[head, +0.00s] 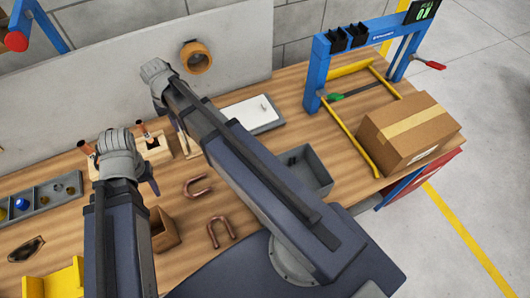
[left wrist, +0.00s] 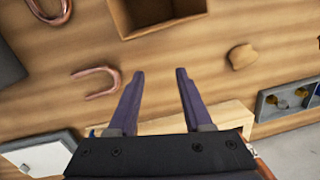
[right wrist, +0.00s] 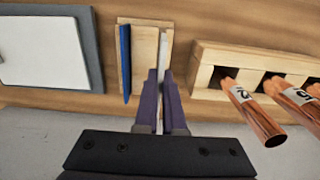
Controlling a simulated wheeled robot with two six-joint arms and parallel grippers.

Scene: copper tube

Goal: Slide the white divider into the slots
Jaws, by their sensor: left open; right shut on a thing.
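The white divider (right wrist: 163,52) shows edge-on as a thin strip in the right wrist view, between the fingertips of my right gripper (right wrist: 159,76), which is shut on it. It lies along the right side of a small wooden holder (right wrist: 140,68); I cannot tell whether it sits in the slots. A blue divider (right wrist: 125,62) stands at the holder's left side. In the head view the right arm hides most of the holder (head: 186,140). My left gripper (left wrist: 160,76) is open and empty above the table, apart from the holder.
A wooden rack with copper tubes (right wrist: 245,80) stands right of the holder in the right wrist view. A grey-edged white panel (right wrist: 50,45) lies left of it. Bent copper tubes (head: 197,187), an open wooden box (head: 165,232) and a grey bin (head: 308,170) are nearby.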

